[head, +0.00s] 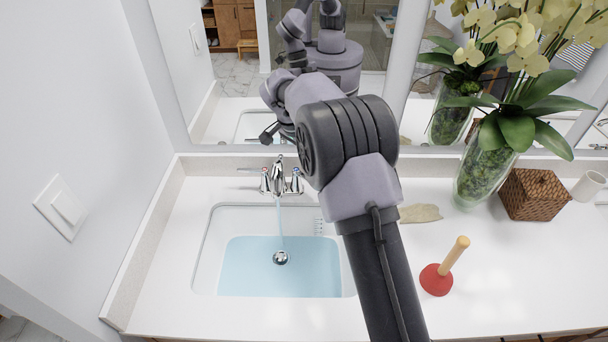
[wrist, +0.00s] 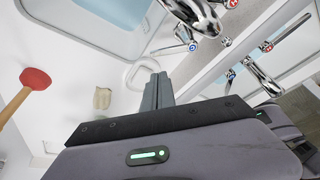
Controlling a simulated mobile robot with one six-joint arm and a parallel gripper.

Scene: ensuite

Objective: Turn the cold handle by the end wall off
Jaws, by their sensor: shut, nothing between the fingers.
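The chrome tap (head: 279,176) stands behind the basin beside the left end wall, and water runs from its spout. Its blue-marked cold handle (head: 296,181) is on the right in the head view, and its red-marked handle (head: 264,181) is on the left. In the wrist view the cold handle (wrist: 190,46) has its lever pointing left, just beyond my gripper (wrist: 158,78). My gripper is shut and empty, with a small gap seeming to separate its tips from the lever. In the head view my arm hides the gripper.
The basin (head: 205,265) holds bluish water. A red plunger (head: 437,280) stands on the counter to the right. A glass vase (head: 484,175) with orchids and a woven box (head: 534,194) stand farther right. The mirror (head: 232,85) rises behind the tap. The front counter is mostly clear.

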